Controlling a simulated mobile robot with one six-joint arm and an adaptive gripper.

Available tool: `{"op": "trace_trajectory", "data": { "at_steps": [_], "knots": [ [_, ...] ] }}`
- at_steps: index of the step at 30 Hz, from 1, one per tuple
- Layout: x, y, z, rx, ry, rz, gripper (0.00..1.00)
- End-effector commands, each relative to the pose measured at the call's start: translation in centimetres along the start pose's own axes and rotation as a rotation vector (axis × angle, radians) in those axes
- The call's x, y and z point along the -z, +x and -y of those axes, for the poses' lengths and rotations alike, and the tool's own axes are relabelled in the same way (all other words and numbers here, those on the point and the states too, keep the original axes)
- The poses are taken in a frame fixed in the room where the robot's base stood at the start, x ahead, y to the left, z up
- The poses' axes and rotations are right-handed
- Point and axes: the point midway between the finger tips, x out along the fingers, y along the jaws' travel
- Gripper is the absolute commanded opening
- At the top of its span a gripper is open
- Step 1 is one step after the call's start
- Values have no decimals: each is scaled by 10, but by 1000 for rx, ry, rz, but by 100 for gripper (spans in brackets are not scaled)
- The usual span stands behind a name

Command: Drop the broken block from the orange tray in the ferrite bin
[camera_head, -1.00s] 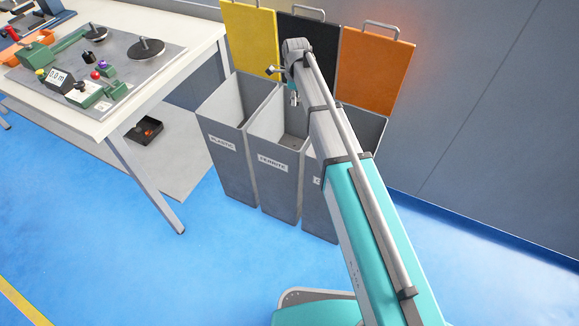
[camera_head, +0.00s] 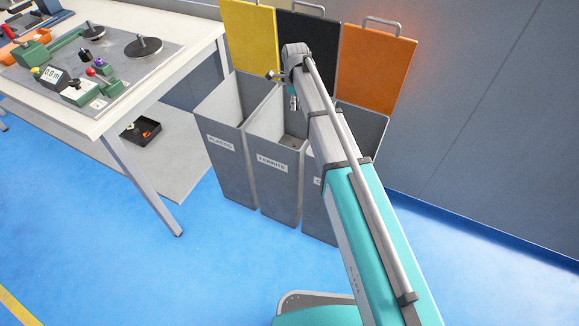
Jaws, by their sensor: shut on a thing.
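The ferrite bin (camera_head: 275,195) is the middle of three tall grey bins and has a white FERRITE label on its front. Its top is open, and a small dark spot shows inside. My gripper (camera_head: 293,103) is small in the picture, pointing down over the ferrite bin's opening toward its back. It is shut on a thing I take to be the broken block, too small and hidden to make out. The orange tray (camera_head: 22,48) lies on the workbench at the far left, partly behind the green machine; its contents are unclear.
The plastic bin (camera_head: 225,165) stands to the left; a third bin (camera_head: 372,130) is partly behind my arm. Yellow (camera_head: 250,45), black (camera_head: 310,48) and orange (camera_head: 377,70) lids stand raised behind. The workbench (camera_head: 165,75) is at left, with a black box (camera_head: 148,142) beneath.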

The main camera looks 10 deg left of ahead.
Motion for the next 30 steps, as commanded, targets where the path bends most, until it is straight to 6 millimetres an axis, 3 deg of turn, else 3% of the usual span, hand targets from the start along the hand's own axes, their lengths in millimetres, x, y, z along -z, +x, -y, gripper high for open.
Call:
{"op": "trace_trajectory", "data": {
  "at_steps": [9,26,27,30],
  "knots": [
    [0,27,0,0,0,0,0],
    [0,32,0,0,-1,0,0],
    [0,32,0,0,-1,0,34],
    [0,32,0,0,-1,0,52]
  ]
}}
